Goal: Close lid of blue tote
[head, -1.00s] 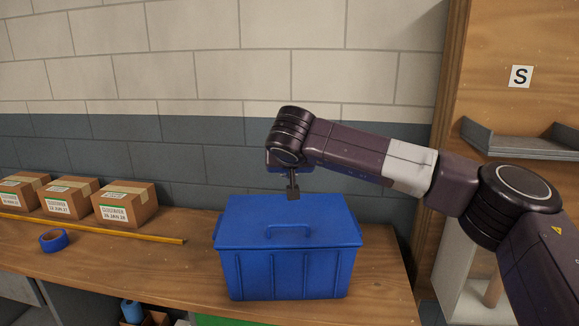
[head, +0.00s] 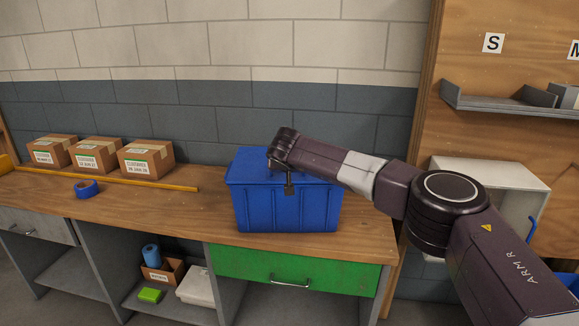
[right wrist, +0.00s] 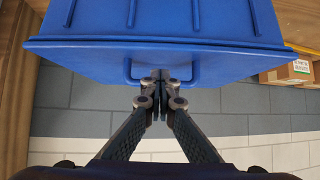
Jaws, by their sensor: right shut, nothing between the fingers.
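The blue tote (head: 312,210) stands upright on the wooden workbench. Its blue lid (head: 245,168) lies flat across the top, with no gap visible along the front rim; my arm hides part of the lid. My right gripper (head: 288,190) is shut and empty, hanging in front of the tote's upper front. In the right wrist view the tote (right wrist: 175,18) fills the top. There the shut fingertips (right wrist: 161,76) are beside the lid's handle (right wrist: 128,70), close to the lid edge; I cannot tell whether they touch it. My left gripper is not in view.
Several cardboard boxes (head: 146,158) stand left on the bench (head: 205,210), with a yellow strip (head: 160,183) and blue tape roll (head: 87,189) before them. A green drawer (head: 290,270) is below the tote. A wooden panel with shelves (head: 510,105) stands at the right.

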